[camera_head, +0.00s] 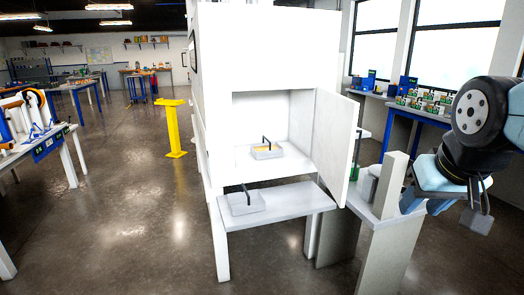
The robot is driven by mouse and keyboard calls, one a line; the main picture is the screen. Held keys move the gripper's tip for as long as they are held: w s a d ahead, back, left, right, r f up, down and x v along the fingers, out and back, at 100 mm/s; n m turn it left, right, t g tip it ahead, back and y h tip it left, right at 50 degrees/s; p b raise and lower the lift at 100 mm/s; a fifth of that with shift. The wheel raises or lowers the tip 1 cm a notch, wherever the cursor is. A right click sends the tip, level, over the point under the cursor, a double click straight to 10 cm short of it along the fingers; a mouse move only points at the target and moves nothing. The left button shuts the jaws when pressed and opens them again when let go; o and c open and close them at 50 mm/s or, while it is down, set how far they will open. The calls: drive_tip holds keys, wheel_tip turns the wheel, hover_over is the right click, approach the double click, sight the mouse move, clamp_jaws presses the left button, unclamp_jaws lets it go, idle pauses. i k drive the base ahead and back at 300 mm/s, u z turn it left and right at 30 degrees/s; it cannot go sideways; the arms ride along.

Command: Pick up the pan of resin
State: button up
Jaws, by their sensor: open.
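A small grey pan (266,154) with a dark upright handle and yellow-orange content, which looks like resin, sits inside an open white cabinet (257,45). A second grey pan (245,208) with a dark handle stands on the grey shelf (298,203) in front of and below the cabinet opening; I cannot tell what it holds. My gripper (478,212) is at the right, pointing down, well apart from both pans. It is open and seems empty, though its fingers are small and dark here.
The cabinet door (335,143) is swung open to the right, between the opening and my arm. A grey stand (383,208) with upright parts is beside my gripper. A yellow post (173,130) and a workbench (45,140) are to the left. Floor in front is clear.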

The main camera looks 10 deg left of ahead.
sight(270, 150)
drive_tip(key=i, duration=0.85)
drive_tip(key=z, duration=0.05)
